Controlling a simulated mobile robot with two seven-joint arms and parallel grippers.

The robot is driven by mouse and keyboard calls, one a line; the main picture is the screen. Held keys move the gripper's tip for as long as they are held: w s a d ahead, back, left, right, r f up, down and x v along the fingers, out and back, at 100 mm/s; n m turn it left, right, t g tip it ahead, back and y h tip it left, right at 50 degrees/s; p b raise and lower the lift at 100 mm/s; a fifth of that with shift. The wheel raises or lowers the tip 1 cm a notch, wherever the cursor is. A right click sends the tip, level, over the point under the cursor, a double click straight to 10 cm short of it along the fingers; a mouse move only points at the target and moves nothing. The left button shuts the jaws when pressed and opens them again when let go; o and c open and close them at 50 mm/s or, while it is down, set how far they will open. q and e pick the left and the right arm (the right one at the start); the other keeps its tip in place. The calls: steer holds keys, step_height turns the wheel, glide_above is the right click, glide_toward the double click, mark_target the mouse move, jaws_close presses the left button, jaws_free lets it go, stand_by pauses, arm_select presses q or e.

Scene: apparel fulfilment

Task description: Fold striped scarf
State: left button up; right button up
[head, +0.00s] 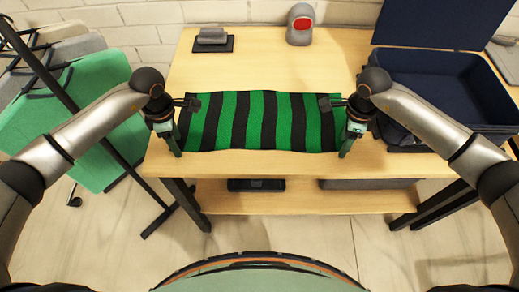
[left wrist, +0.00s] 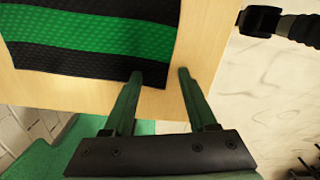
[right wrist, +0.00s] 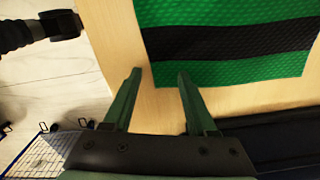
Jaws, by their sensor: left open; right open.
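The green and black striped scarf (head: 262,122) lies flat and spread out near the front of the wooden table, its stripes running front to back. My left gripper (head: 177,152) is open at the scarf's front left corner. In the left wrist view its fingers (left wrist: 160,75) are apart, with the black scarf corner (left wrist: 110,80) beside one fingertip. My right gripper (head: 342,155) is open at the front right corner. In the right wrist view its fingers (right wrist: 158,70) are apart, with the green scarf edge (right wrist: 215,73) just beyond one fingertip. Neither gripper holds cloth.
A dark blue open case (head: 440,85) stands at the table's right. A grey device with a red face (head: 301,24) and a small dark tray with grey blocks (head: 213,40) sit at the back. A rack with a green garment (head: 60,125) is on the left. The table behind the scarf is clear.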

arm_select(q)
steer(key=shift+f, duration=0.25)
arm_select(e)
steer(key=shift+f, duration=0.25)
arm_select(q)
steer(key=shift+r, duration=0.1)
arm_select(e)
steer(key=shift+r, duration=0.1)
arm_select(q)
steer(key=shift+c, duration=0.4)
arm_select(e)
steer(key=shift+c, duration=0.4)
arm_select(q)
steer(key=shift+s, duration=0.1)
jaws_close()
arm_select(e)
jaws_close()
arm_select(q)
steer(key=shift+r, duration=0.1)
